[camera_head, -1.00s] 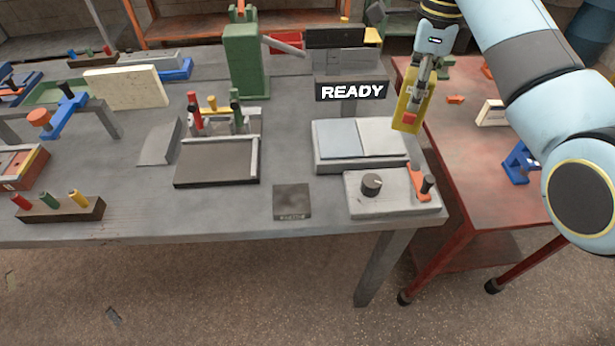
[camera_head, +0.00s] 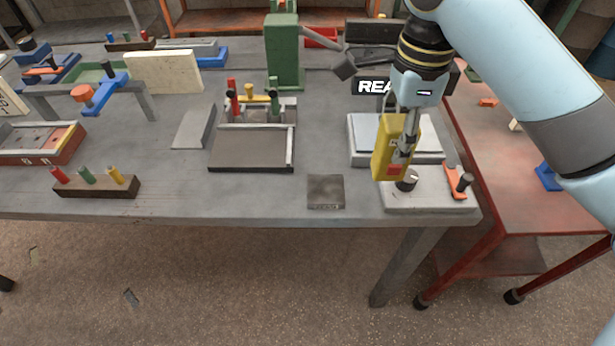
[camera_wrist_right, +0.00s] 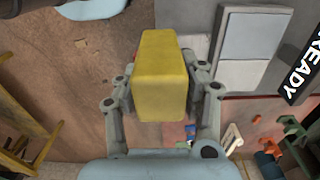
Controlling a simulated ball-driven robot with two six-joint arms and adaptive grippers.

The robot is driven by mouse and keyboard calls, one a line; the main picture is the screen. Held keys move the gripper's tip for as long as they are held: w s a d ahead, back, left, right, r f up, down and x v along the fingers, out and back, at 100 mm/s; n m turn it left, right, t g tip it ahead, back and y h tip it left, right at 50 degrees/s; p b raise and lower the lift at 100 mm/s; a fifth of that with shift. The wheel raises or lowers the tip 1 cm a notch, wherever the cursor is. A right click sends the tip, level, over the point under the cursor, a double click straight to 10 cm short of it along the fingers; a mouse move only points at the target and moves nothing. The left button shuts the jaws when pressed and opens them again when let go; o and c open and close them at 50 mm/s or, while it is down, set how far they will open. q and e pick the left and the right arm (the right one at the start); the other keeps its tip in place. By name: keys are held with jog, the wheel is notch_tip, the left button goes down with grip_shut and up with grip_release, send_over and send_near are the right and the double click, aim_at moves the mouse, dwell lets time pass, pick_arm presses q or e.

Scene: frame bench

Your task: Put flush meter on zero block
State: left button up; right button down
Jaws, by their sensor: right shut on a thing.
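The yellow flush meter (camera_head: 389,148) is held in my right gripper (camera_head: 407,145), above the grey control box with the dark knob on the bench. In the right wrist view the yellow body (camera_wrist_right: 163,75) sits between the two fingers of the right gripper (camera_wrist_right: 163,95), which are shut on it. The meter hangs upright, a little tilted, and clear of the bench top as far as I can tell. A small dark square block (camera_head: 325,191), likely the zero block, lies flat near the bench's front edge, to the meter's lower left. My left gripper is not in view.
The grey control box (camera_head: 430,198) carries an orange lever piece (camera_head: 457,181). Behind it stand a two-pad unit (camera_head: 428,138) and the READY display (camera_head: 371,87), partly hidden by my arm. A dark tray (camera_head: 250,149) lies left. Bench around the dark block is bare.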

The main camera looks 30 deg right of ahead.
jog(key=shift+w+a+f, duration=0.1)
jog(key=shift+a+f, duration=0.1)
jog(key=shift+f, duration=0.45)
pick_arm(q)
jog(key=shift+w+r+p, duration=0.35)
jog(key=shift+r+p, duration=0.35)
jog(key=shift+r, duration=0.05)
pick_arm(e)
jog(key=shift+w+a+f, duration=0.85)
jog(key=shift+w+f, duration=0.7)
jog(key=shift+f, duration=0.15)
jog(key=shift+w+a+f, duration=0.8)
jog(key=shift+w+f, duration=0.75)
jog(key=shift+f, duration=0.2)
jog(key=shift+w+a+f, duration=0.85)
jog(key=shift+w+f, duration=0.7)
jog(key=shift+f, duration=0.15)
jog(key=c, duration=0.7)
grip_release()
jog(key=shift+f, duration=0.1)
